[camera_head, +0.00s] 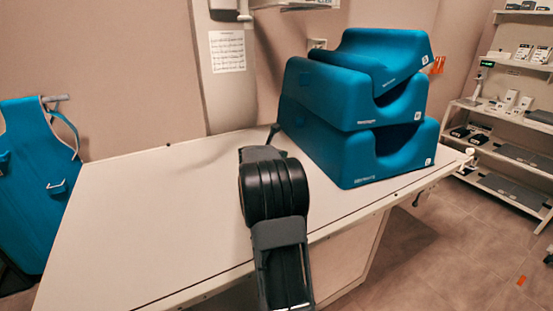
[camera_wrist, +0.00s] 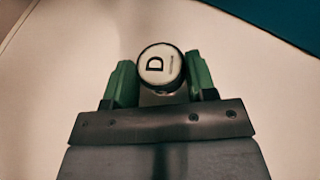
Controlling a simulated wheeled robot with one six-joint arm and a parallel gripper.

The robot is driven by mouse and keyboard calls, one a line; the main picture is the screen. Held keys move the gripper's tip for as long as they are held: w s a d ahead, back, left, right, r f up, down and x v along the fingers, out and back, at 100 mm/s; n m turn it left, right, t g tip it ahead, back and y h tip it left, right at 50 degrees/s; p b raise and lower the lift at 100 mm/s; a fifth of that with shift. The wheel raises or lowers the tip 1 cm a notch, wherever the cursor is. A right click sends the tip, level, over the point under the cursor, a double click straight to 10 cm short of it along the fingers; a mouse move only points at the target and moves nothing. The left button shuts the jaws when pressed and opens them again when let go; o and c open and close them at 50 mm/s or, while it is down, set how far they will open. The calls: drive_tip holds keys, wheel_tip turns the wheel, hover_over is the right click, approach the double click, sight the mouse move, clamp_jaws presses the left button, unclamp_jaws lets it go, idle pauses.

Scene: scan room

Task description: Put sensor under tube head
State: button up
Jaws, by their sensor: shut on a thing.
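In the wrist view, my gripper (camera_wrist: 160,80) has its two green fingers closed on a small round thing with a white face, a dark rim and a letter D (camera_wrist: 160,64). I take it to be the sensor, though only its top shows. It is over the white table top (camera_wrist: 60,70); I cannot tell whether it touches the table. No tube head can be made out for sure; a column at the back wall is cut off at the top edge.
A stack of blue foam supports (camera_head: 340,95) stands on the table's right part, close to my arm. A blue apron (camera_head: 35,170) hangs at the left. Shelves (camera_head: 510,110) with small boxes stand at the right. The table's left part is bare.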

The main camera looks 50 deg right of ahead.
drive_tip(key=shift+f, duration=0.3)
drive_tip(key=shift+f, duration=0.2)
drive_tip(key=o, duration=1)
drive_tip(key=shift+c, duration=0.2)
drive_tip(key=shift+r, duration=0.1)
drive_tip(key=shift+r, duration=0.25)
drive_tip(key=v, duration=1.2)
drive_tip(key=shift+f, duration=0.1)
